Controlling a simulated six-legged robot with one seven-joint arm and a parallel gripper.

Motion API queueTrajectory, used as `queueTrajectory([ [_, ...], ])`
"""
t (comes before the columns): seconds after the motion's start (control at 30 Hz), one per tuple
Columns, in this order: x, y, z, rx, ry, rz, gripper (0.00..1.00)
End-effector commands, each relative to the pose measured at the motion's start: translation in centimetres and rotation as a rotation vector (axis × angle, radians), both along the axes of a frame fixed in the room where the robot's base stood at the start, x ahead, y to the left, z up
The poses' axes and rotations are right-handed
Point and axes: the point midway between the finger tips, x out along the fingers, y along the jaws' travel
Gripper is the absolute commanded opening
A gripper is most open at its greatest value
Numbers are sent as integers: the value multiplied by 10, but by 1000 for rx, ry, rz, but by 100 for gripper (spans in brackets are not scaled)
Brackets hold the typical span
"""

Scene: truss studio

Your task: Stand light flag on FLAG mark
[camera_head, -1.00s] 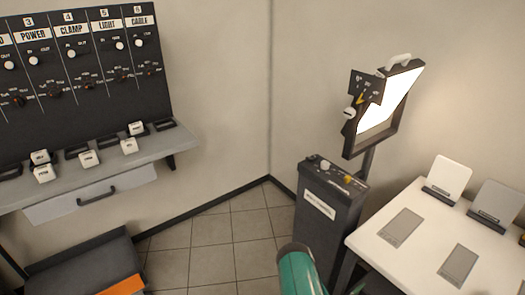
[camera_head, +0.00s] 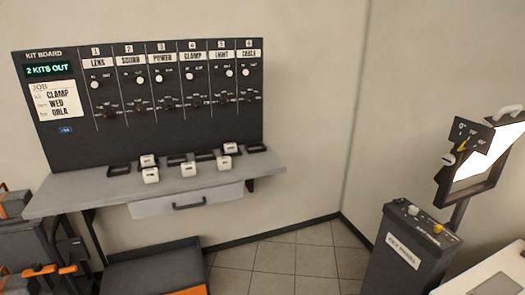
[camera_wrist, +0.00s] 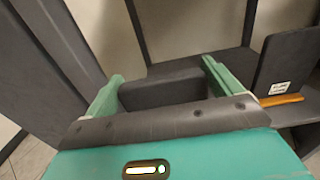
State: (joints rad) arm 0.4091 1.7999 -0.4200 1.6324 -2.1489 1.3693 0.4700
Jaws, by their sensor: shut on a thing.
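In the wrist view my gripper (camera_wrist: 163,72) has its two green fingers on either side of a dark grey block-like piece (camera_wrist: 162,93) and is shut on it. Only part of this piece shows, so I cannot tell whether it belongs to the light flag. The FLAG mark cannot be made out. In the head view a corner of the white table (camera_head: 483,279) shows at the lower right. My gripper is outside the head view.
The kit board (camera_head: 150,95) hangs above a grey shelf (camera_head: 90,190) with several white tags. A dark pedestal (camera_head: 405,255) and lit panel (camera_head: 495,155) stand at right. Floor tiles (camera_head: 290,255) are clear between. A labelled dark panel (camera_wrist: 287,62) stands right of my gripper.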

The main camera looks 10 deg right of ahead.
Motion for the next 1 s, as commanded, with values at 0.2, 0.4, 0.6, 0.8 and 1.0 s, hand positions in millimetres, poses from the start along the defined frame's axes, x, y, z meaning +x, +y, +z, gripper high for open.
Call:
queueTrajectory([
  [0.2, 41, 13, 16, -9, 4, 109, 51],
  [0.4, 90, 37, 38, -17, 6, 244, 51],
  [0.6, 156, 84, 69, -27, 9, 440, 51],
  [0.8, 216, 148, 103, -34, 10, 644, 51],
  [1.0, 263, 222, 138, -35, 9, 838, 51],
])
